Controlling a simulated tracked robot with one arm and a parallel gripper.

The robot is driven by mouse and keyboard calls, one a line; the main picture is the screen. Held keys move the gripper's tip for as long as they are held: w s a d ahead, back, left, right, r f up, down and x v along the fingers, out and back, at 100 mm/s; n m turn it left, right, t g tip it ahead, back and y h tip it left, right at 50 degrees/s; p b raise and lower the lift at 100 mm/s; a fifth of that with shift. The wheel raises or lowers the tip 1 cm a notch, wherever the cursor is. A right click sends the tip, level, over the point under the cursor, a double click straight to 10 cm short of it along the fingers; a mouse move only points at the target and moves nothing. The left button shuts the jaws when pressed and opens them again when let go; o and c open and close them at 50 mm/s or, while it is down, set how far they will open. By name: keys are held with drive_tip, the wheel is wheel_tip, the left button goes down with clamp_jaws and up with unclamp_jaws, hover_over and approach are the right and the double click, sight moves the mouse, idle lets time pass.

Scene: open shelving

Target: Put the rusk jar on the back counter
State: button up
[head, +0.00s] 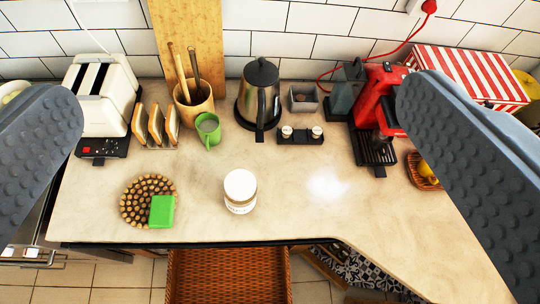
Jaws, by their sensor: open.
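A white-lidded jar (240,191), which looks like the rusk jar, stands upright on the pale counter (310,225) near its front edge. The counter runs along a white tiled wall. My gripper (240,155) is open, with one grey finger at the left edge of the view and the other at the right. Nothing is between the fingers at their own height. The jar shows in the gap between them, beyond and below, untouched.
A round cork trivet (140,190) with a green block (162,211) lies left of the jar. A toaster (103,95), green mug (208,130), kettle (261,90), shakers (301,135) and red coffee machine (378,105) stand behind. The counter around the jar is clear.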

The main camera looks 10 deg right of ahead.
drive_tip(key=shift+m+t, duration=0.3)
drive_tip(key=shift+t, duration=0.4)
drive_tip(key=s+r, duration=0.1)
drive_tip(key=s, duration=0.1)
drive_tip(key=s+r, duration=0.2)
drive_tip(key=shift+d, duration=0.2)
wheel_tip(320, 180, down, 6)
drive_tip(key=b, duration=0.6)
